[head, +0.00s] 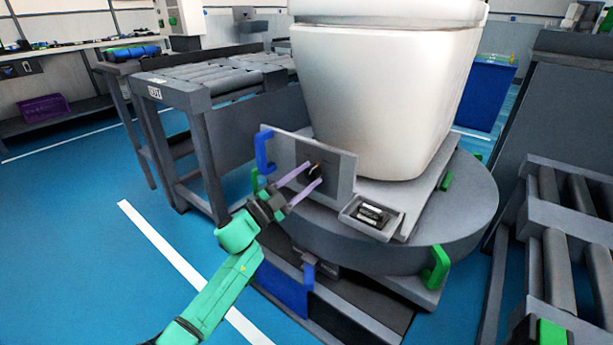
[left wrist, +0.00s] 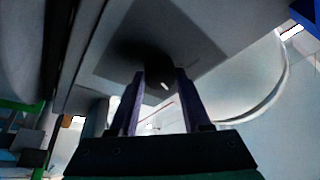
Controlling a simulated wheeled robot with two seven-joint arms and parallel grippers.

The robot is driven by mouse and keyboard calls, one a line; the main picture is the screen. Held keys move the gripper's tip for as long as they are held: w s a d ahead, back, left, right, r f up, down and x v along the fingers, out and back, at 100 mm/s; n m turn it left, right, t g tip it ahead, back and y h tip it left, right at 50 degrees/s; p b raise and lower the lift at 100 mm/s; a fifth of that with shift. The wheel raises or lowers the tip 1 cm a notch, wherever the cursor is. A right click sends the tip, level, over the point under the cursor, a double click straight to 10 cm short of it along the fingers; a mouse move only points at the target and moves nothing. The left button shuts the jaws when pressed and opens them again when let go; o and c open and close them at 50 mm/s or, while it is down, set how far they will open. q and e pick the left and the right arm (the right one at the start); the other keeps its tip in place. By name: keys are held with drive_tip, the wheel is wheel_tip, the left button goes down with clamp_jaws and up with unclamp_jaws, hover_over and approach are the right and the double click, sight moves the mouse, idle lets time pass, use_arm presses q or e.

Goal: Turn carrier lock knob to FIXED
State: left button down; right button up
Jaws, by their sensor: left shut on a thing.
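The carrier lock knob (head: 314,171) is a small dark knob with an orange mark, on a dark square plate (head: 340,177) on the upright grey panel at the front of the carrier. My left gripper (head: 316,175) reaches it from the lower left, its two purple fingers on either side of the knob and shut on it. In the left wrist view the dark round knob (left wrist: 156,77) sits between the tips of my left gripper (left wrist: 160,75), with a small pale mark. The knob's lettering cannot be read. My right gripper is not in view.
A white toilet (head: 385,90) stands on the carrier over a round grey turntable (head: 465,215). A blue handle (head: 264,150) is left of the panel, a small tray (head: 371,216) right of it. Roller conveyors stand at left (head: 205,80) and right (head: 560,270).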

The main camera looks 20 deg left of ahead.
use_arm(q)
drive_tip(key=shift+a+m+g, duration=0.1)
drive_tip(key=shift+m+g, duration=0.3)
drive_tip(key=shift+m, duration=0.7)
drive_tip(key=shift+m+g+h+p, duration=0.3)
drive_tip(key=shift+m+g+p, duration=0.1)
drive_tip(key=shift+m, duration=0.9)
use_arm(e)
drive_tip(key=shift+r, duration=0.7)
use_arm(q)
drive_tip(key=shift+g, duration=0.3)
drive_tip(key=shift+c, duration=1.8)
unclamp_jaws()
